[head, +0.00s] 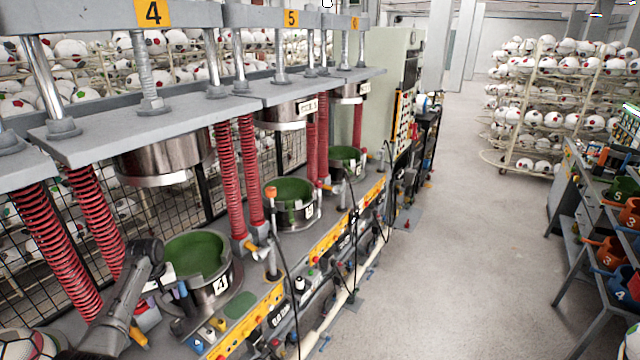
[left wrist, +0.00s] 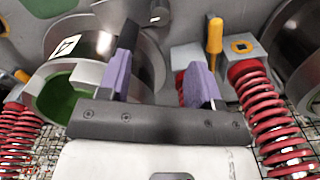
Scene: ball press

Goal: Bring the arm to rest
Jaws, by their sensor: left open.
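My left arm comes in from the lower left of the head view. Its gripper (head: 172,290) is beside the lower mould of press 4 (head: 214,292), a metal cup with a green inside and a label. In the left wrist view my left gripper (left wrist: 160,75) has its two purple-padded fingers apart, with nothing between them. A metal mould with a green inside (left wrist: 60,98) shows left of the fingers there. Whether the fingers touch the press is hard to tell. My right gripper is not in view.
A soccer ball (head: 25,343) sits at the lower left corner. Red springs (head: 48,240) and the upper press plate (head: 130,135) stand close to the arm. A yellow handle (left wrist: 214,40) is near the fingers. The floor (head: 460,250) to the right is clear.

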